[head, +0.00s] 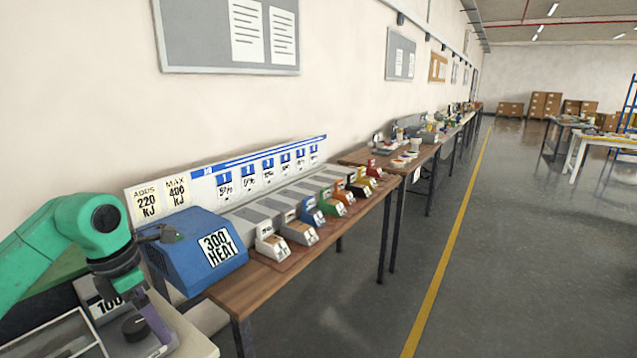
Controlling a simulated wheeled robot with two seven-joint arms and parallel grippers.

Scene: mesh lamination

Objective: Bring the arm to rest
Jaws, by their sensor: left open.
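My left arm, green with dark joints, comes in from the left edge and bends downward. Its left gripper (150,318) is at the lower left, pointing down over the small grey unit (103,305) marked 100. A purple part shows at its end; the fingertips are hard to make out. It is open, and I see nothing held in it. I cannot tell whether it touches the unit, which has a dark knob (135,327). My right gripper is not in view.
A blue box (195,250) marked 300 HEAT stands close right of my arm. Beyond it, a wooden bench (255,285) holds a row of several coloured, labelled blocks. Wall boards hang above. The grey floor (520,260) right of the yellow line is clear nearby.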

